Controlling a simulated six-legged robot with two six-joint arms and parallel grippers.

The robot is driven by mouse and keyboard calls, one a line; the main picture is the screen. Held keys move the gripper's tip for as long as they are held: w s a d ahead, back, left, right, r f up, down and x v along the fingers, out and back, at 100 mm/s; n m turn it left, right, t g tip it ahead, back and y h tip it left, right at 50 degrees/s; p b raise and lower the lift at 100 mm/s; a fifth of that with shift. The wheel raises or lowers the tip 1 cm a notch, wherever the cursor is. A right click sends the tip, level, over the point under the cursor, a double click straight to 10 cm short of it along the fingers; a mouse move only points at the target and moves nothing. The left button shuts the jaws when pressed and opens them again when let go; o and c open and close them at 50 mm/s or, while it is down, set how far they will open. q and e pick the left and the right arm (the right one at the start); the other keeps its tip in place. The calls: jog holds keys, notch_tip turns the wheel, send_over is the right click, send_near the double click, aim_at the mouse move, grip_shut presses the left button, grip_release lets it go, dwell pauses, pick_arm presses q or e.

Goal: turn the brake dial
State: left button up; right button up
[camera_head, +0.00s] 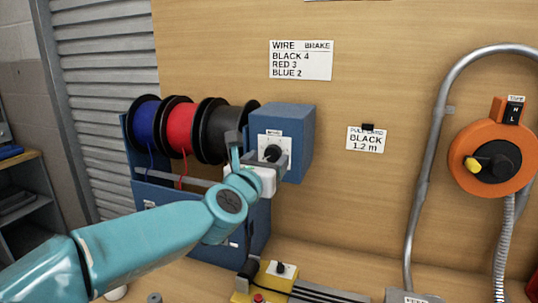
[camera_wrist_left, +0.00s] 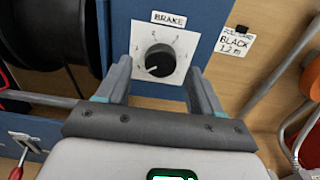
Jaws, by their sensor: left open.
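The brake dial (camera_wrist_left: 159,60) is a black round knob on a white numbered plate, under a BRAKE label (camera_wrist_left: 169,19), on a blue box (camera_head: 296,133). In the head view the dial (camera_head: 272,153) shows just beyond my left gripper (camera_head: 258,158). In the left wrist view my left gripper (camera_wrist_left: 157,78) is open, with one finger on each side of the dial. I cannot tell whether the fingers touch it. My right gripper is in neither view.
Blue (camera_head: 145,122), red (camera_head: 181,127) and black (camera_head: 222,130) wire spools sit left of the box. A sign (camera_head: 301,60) above reads BLACK 4, RED 3, BLUE 2. An orange reel (camera_head: 494,158) and a grey conduit (camera_head: 420,190) are at the right. A yellow device (camera_head: 262,283) stands below.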

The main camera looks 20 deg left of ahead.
pick_arm(q)
jog(key=shift+w+r, duration=0.1)
jog(key=shift+w, duration=0.7)
jog(key=shift+s, duration=0.1)
jog(key=c, duration=1.1)
jog(key=shift+o, duration=0.2)
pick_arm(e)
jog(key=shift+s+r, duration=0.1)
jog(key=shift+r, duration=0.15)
